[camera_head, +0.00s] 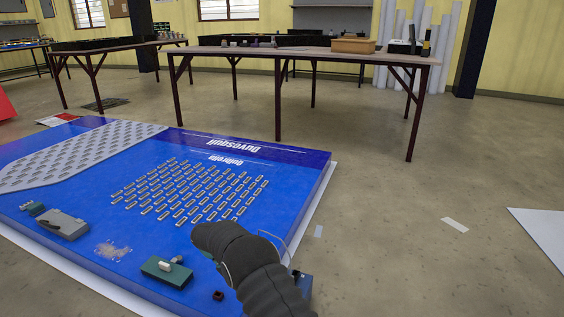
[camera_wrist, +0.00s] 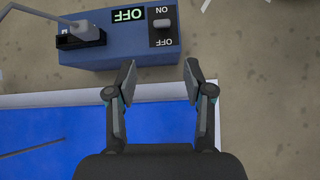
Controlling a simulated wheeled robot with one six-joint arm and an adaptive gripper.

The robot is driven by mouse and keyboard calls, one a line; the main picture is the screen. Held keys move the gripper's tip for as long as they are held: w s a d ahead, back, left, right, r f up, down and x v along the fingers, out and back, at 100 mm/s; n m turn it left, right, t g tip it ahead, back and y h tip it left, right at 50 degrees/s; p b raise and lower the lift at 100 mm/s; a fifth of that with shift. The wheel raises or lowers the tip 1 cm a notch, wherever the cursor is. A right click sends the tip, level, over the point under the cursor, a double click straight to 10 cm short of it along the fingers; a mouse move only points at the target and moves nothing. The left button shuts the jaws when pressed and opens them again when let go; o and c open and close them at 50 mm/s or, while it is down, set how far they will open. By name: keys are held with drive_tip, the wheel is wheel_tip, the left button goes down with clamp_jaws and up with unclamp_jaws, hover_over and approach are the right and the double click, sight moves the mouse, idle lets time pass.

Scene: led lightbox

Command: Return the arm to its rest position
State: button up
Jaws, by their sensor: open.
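My gripper (camera_wrist: 160,76) is open and empty in the wrist view, with its two fingers apart. It is above the near edge of a blue power box (camera_wrist: 110,58) that carries a lit "OFF" display (camera_wrist: 128,15) and a small switch (camera_wrist: 162,24) between the labels ON and OFF. I cannot tell whether the fingers touch the box. In the head view my dark arm reaches over the blue lightbox panel (camera_head: 90,237) near its right corner and hides my fingers. Part of the box (camera_head: 304,285) shows to the right of my arm.
On the panel are rows of LED modules (camera_head: 190,190), a grey device (camera_head: 62,225), a green block (camera_head: 166,271) and a grey perforated sheet (camera_head: 70,150). A cable plug (camera_wrist: 83,30) sits on the power box. A long table (camera_head: 300,54) stands behind; the right floor is mostly clear.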

wheel_tip(320, 180, down, 4)
drive_tip(key=s, duration=0.3)
drive_tip(key=s+d+r+m+t+y+p, duration=0.2)
drive_tip(key=s+d+r, duration=0.7)
drive_tip(key=r, duration=0.7)
drive_tip(key=s+d+r+m+t+y+p, duration=0.3)
drive_tip(key=s+d+r+m+p, duration=0.2)
drive_tip(key=r, duration=1.1)
drive_tip(key=s+d+r+m+t+y+p, duration=0.3)
drive_tip(key=s+d+r+m, duration=0.3)
drive_tip(key=s+d+r, duration=0.7)
drive_tip(key=v, duration=0.3)
drive_tip(key=shift+s+d+r, duration=0.15)
drive_tip(key=shift+s+d, duration=0.05)
drive_tip(key=shift+s, duration=0.35)
idle(0.9)
drive_tip(key=shift+c, duration=1)
drive_tip(key=shift+a, duration=0.15)
